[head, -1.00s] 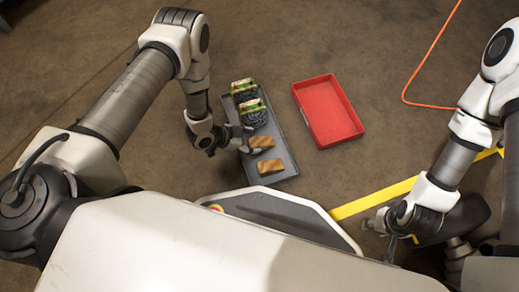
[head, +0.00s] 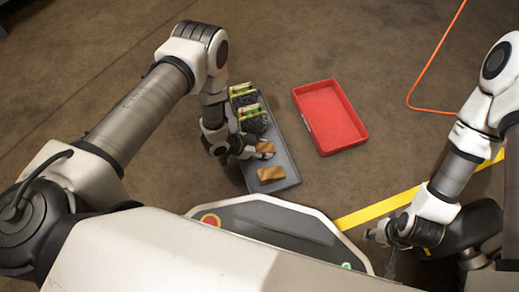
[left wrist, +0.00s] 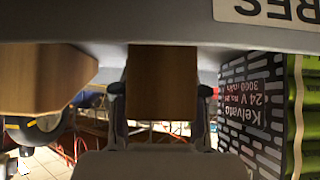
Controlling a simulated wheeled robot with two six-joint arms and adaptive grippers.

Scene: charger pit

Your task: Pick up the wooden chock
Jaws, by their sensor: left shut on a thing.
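One wooden chock (head: 265,147) is at the grey tray (head: 287,163), partly covered by my left gripper (head: 257,150). My left gripper is shut on this chock. In the left wrist view the chock (left wrist: 162,82) sits between the two fingers (left wrist: 162,92), against the tray surface; I cannot tell whether it is lifted. A second wooden chock (head: 270,173) lies on the tray nearer my base; it also shows at the left of the left wrist view (left wrist: 40,78). My right gripper (head: 388,262) is far to the right, away from the chocks; its fingers are too small to judge.
Dark batteries with green and yellow parts (head: 252,120) stand on the tray beyond the chocks; one (left wrist: 250,105) is close beside the gripper. An empty red tray (head: 331,116) lies to the right. An orange cable (head: 428,65) and yellow floor line (head: 375,208) are further right.

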